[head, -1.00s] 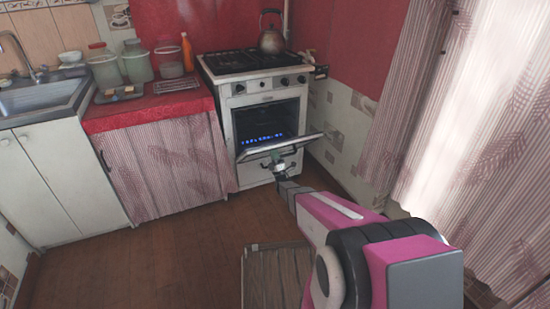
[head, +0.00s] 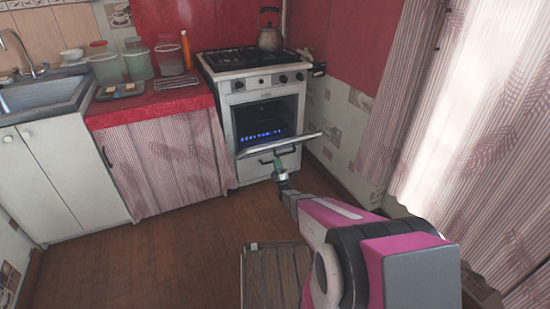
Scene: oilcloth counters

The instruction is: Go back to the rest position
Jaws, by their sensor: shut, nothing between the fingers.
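My gripper (head: 278,168) is at the end of my pink and grey arm, in the middle of the head view. It is small in the picture, shut and empty. It shows just below and in front of the partly open oven door (head: 280,145) of the white stove (head: 262,110). I cannot tell whether it touches the door. A row of blue flames shows inside the oven.
A kettle (head: 270,32) stands on the stove top. To the left is a red-topped counter (head: 150,104) with jars and an orange bottle (head: 186,50), then a sink (head: 40,95). A slatted wooden piece (head: 270,275) stands in front. Floor (head: 170,255) at left is clear.

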